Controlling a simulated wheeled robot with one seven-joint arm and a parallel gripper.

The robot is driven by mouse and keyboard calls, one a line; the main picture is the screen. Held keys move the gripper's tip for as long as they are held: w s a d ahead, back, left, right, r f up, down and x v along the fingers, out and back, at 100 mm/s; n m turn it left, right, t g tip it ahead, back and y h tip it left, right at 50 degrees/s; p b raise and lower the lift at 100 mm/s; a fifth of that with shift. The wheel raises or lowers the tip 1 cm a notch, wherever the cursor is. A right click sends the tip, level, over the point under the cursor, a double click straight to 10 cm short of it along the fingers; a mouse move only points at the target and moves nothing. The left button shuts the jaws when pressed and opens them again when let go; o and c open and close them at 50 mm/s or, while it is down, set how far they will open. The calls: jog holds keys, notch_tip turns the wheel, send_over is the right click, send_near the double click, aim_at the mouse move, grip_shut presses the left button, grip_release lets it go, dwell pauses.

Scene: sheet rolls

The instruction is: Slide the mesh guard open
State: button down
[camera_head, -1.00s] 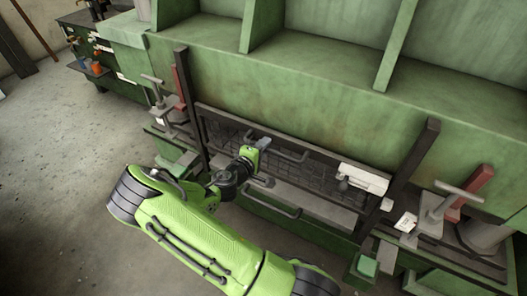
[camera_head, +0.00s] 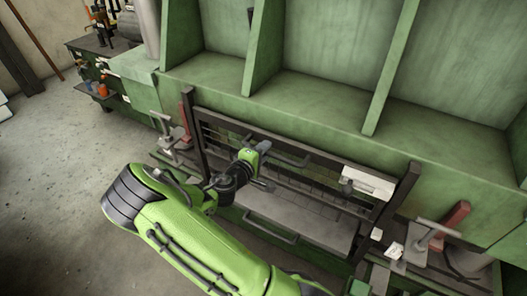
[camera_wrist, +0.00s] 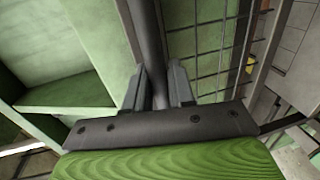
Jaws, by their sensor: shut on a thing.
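The mesh guard (camera_head: 320,154) is a dark framed grid between two dark upright posts, in front of the green machine. Its top rail is near the tops of the posts, and a gap shows below the mesh. My gripper (camera_head: 262,147) is at the guard's upper left-middle, shut on its dark bar handle (camera_head: 290,161). In the wrist view the handle (camera_wrist: 147,35) runs between the two fingers of my gripper (camera_wrist: 156,82), with the mesh (camera_wrist: 212,45) to the right. My arm hides part of the guard's lower left.
A pale grey plate (camera_head: 300,215) lies below the guard, with a lower bar handle (camera_head: 265,229) at its front. A white box (camera_head: 368,183) is at the guard's right. Clamps with red parts (camera_head: 453,217) stand beside the posts. Open floor (camera_head: 70,190) lies to the left.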

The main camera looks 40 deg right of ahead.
jog(key=c, duration=1.1)
grip_release()
jog(key=v, duration=1.5)
jog(key=shift+a, duration=0.4)
jog(key=shift+f, duration=0.1)
